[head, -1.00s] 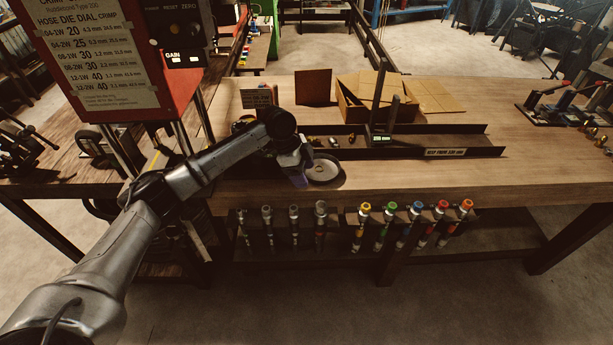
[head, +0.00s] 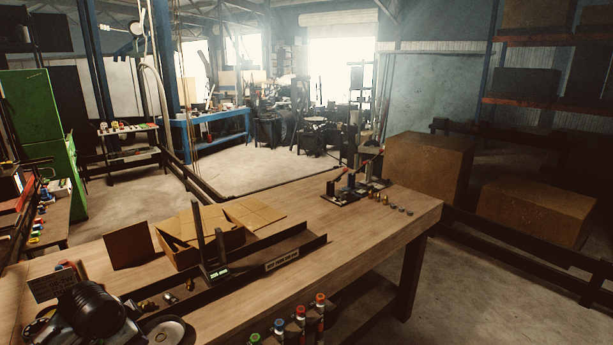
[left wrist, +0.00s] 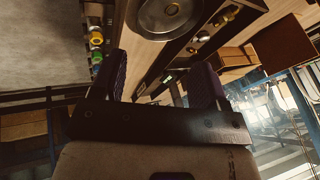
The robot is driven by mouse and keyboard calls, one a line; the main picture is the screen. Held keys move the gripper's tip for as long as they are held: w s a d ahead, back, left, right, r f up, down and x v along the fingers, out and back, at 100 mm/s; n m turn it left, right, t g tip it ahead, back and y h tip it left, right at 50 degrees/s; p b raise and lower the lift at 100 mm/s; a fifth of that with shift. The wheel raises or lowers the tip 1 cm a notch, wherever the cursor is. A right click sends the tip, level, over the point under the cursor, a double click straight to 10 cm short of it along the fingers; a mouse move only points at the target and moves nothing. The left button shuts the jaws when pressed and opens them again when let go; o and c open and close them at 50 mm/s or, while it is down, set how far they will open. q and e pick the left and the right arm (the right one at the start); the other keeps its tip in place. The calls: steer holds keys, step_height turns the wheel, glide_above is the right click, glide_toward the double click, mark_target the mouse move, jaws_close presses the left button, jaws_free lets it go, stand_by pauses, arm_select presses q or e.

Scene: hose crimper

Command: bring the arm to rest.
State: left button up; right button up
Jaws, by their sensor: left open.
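My left arm shows as a dark wrist joint at the lower left of the head view, over the bench's near left end; its fingers are not clear there. In the left wrist view my left gripper (left wrist: 162,78) is open, two dark purple pads apart with nothing between them. A round grey dish (head: 166,331) lies on the bench just right of the wrist; it also shows at the top of the left wrist view (left wrist: 168,12), beyond the fingers. My right gripper is in neither view.
The wooden bench (head: 370,230) carries a long dark channel (head: 292,252) with small brass fittings, an open cardboard box (head: 195,243) and a clamp fixture (head: 357,186). Color-capped tools (head: 320,312) hang along its front edge. Large brown boxes (head: 428,166) stand at right.

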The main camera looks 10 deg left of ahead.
arm_select(q)
steer(key=d+r+t+y, duration=0.1)
steer(key=d+r+t, duration=0.2)
steer(key=d+r, duration=0.25)
steer(key=s+d+f+n+t, duration=0.1)
steer(key=s+d+f+t, duration=0.15)
steer(key=s+d, duration=0.6)
steer(key=s+d+f+n+g+h, duration=0.15)
steer(key=s+d+f+g, duration=0.25)
steer(key=s+f, duration=0.95)
steer(key=s+d+f+n+g+h, duration=0.1)
steer(key=s+d+f+n+g, duration=0.2)
steer(key=s+f, duration=1.05)
step_height(320, 180, up, 31)
steer(key=s+d+p, duration=0.1)
steer(key=s+p, duration=0.1)
steer(key=p, duration=2.8)
steer(key=shift+r+m, duration=0.15)
steer(key=shift+m, duration=0.2)
steer(key=shift+d, duration=0.1)
